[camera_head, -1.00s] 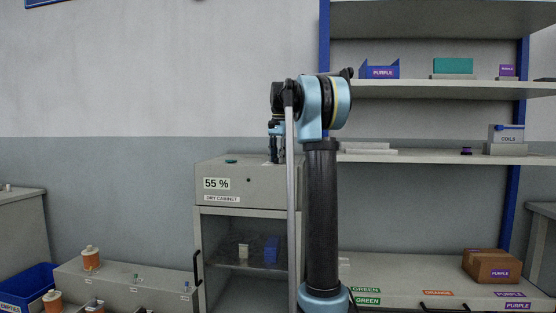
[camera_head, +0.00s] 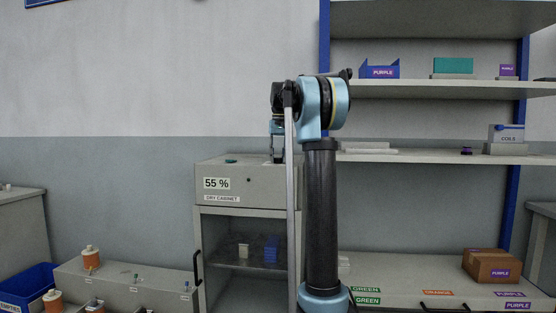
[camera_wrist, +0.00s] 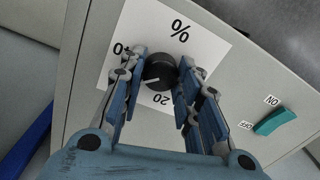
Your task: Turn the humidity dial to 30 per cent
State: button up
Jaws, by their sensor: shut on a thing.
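The humidity dial (camera_wrist: 160,71) is a round black knob with a white pointer line, on a white label (camera_wrist: 205,48) marked "%". A "20" shows below the knob and a partly hidden number ending in 0 to its left. The pointer slants toward the lower left. My gripper (camera_wrist: 161,76) has one blue finger on each side of the knob and is closed on it; the fingers cover parts of the scale. In the head view my gripper (camera_head: 277,155) is over the top of the dry cabinet (camera_head: 270,190), whose display (camera_head: 216,183) reads 55 %; the dial is hidden there.
A teal ON/OFF switch (camera_wrist: 275,122) sits on the cabinet top, right of the dial in the wrist view. Shelving (camera_head: 430,160) with boxes stands right of the arm. A low bench with spools (camera_head: 90,258) is at lower left.

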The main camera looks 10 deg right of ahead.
jog(key=shift+n, duration=1.7)
jog(key=o, duration=1.1)
jog(key=shift+c, duration=0.2)
notch_tip(320, 180, up, 12)
jog(key=shift+w+d, duration=0.15)
jog(key=shift+d, duration=0.05)
